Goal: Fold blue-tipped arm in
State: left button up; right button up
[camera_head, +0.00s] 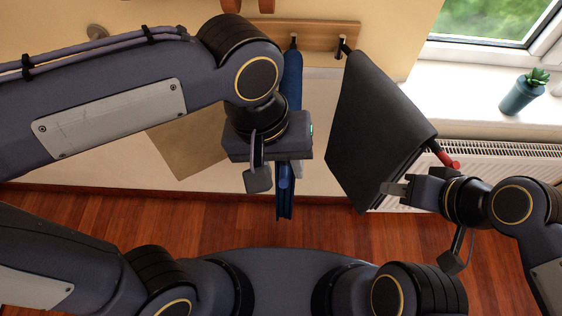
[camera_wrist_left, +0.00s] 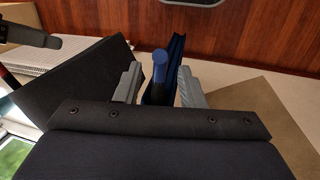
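The blue-tipped arm (camera_wrist_left: 160,65) points out between the two fingers of my left gripper (camera_wrist_left: 158,88) in the left wrist view. Small gaps seem to show beside it, so the fingers look open around it. In the head view its blue tip (camera_head: 284,181) shows just below my left gripper (camera_head: 276,176). Blue cloth (camera_head: 291,78) hangs beside it; my wrist hides the middle. A red-tipped arm (camera_head: 448,160) sticks out at the right, beside black cloth (camera_head: 372,125). My right gripper (camera_head: 396,189) is at the black cloth's lower right edge; contact and finger opening are unclear.
A wooden hook board (camera_head: 325,33) is on the wall above the cloths. A radiator (camera_head: 510,158) and a windowsill with a potted plant (camera_head: 523,92) are at the right. A tan panel (camera_head: 188,140) is left of my left wrist. Bare wooden floor (camera_head: 330,222) lies below.

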pick_arm(q)
jog(key=shift+f, duration=0.25)
jog(key=shift+c, duration=0.5)
grip_shut()
jog(key=shift+a+r, duration=0.1)
